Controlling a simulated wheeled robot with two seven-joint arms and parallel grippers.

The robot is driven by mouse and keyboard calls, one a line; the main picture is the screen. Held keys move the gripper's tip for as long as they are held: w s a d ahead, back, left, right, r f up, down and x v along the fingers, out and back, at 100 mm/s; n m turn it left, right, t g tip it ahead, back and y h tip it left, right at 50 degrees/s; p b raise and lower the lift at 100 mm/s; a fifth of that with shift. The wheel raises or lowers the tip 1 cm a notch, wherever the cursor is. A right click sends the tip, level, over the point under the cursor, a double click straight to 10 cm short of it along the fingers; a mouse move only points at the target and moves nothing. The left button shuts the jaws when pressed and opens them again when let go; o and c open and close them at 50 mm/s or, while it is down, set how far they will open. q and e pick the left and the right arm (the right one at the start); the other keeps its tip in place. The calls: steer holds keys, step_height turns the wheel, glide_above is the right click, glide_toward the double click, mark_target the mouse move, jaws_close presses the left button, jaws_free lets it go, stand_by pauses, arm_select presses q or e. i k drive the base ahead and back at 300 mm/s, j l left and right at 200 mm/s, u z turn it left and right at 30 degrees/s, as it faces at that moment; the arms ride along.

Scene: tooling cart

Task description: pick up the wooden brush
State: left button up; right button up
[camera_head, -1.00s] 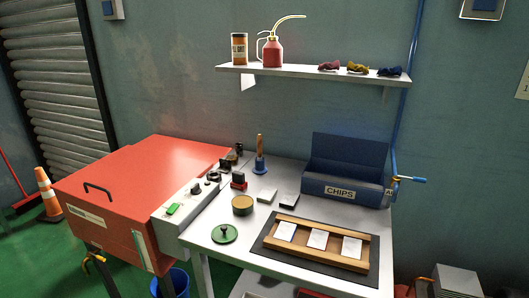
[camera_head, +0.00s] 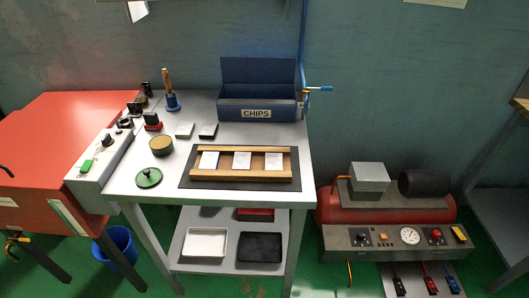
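I cannot make out a clear wooden brush. An upright wooden handle on a blue flared base (camera_head: 172,101) stands at the back left of the white table (camera_head: 128,188); I cannot tell whether it is a brush. A wooden tray (camera_head: 198,175) with three white cards lies on a dark mat (camera_head: 186,181) at the table's front. Neither of my grippers shows in the head view.
A blue CHIPS box (camera_head: 232,103) stands at the table's back. A round tin (camera_head: 161,146), a green lid (camera_head: 149,178) and small blocks sit left of the tray. A red cabinet (camera_head: 55,125) adjoins the left; a red compressor (camera_head: 420,205) stands right.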

mark_target(164, 72)
steer(key=i+j+z, duration=0.15)
steer(key=i+z, duration=0.2)
steer(key=i+j+z, duration=0.25)
steer(key=z, duration=0.15)
steer(key=i, duration=0.05)
